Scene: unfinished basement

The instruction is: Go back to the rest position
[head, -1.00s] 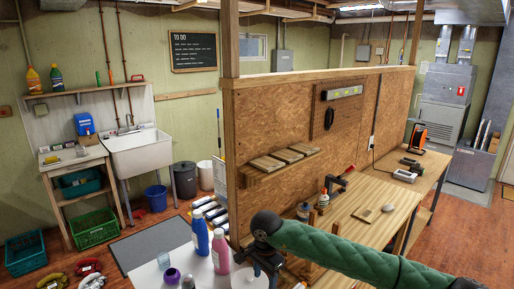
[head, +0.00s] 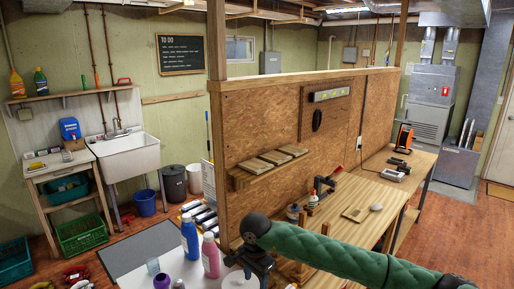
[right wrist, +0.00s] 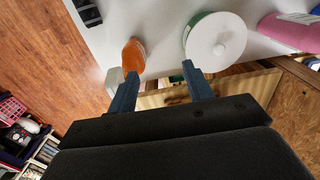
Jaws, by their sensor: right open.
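My right arm with its green sleeve reaches in from the right in the head view, over the near end of the workbench (head: 360,215). My right gripper (right wrist: 162,90) is open in the right wrist view, with nothing between its two dark blue fingers. Beyond the fingertips are an orange-topped item (right wrist: 133,55) and a green container with a round white lid (right wrist: 217,38). They stand on a white table (right wrist: 150,22). I cannot tell whether the fingers touch either one. My left gripper is not in view.
A blue bottle (head: 190,240) and a pink bottle (head: 210,257) stand on the white table, left of my right arm. A wooden partition (head: 270,118) with a small shelf (head: 268,163) rises behind it. A sink (head: 128,157) and green crates stand at the left.

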